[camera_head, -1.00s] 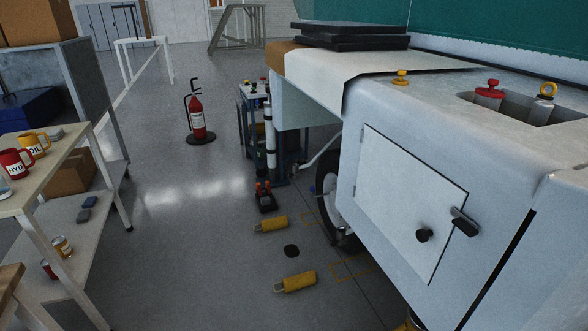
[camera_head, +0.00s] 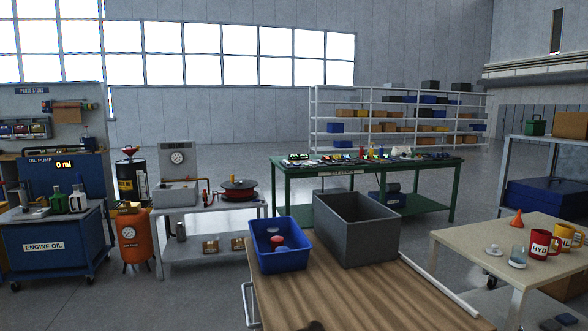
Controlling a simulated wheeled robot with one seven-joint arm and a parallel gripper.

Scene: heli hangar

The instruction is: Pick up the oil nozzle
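The oil pump (camera_head: 62,178) stands at the far left, with a dark blue face and a lit display reading "0 ml". Below it is a blue cart (camera_head: 60,262) labelled "ENGINE OIL", with small bottles (camera_head: 68,200) on its top. I cannot make out the oil nozzle for certain; the items around the pump and cart top are small and partly cut off by the left edge. My gripper is not clearly in view. A small dark shape (camera_head: 312,326) at the bottom edge cannot be identified.
A wooden-topped table (camera_head: 350,295) with a blue bin (camera_head: 280,247) and a grey bin (camera_head: 357,229) is close in front. An orange tank (camera_head: 130,240) and a grey bench (camera_head: 212,262) stand right of the cart. A beige table (camera_head: 520,246) with mugs is at right.

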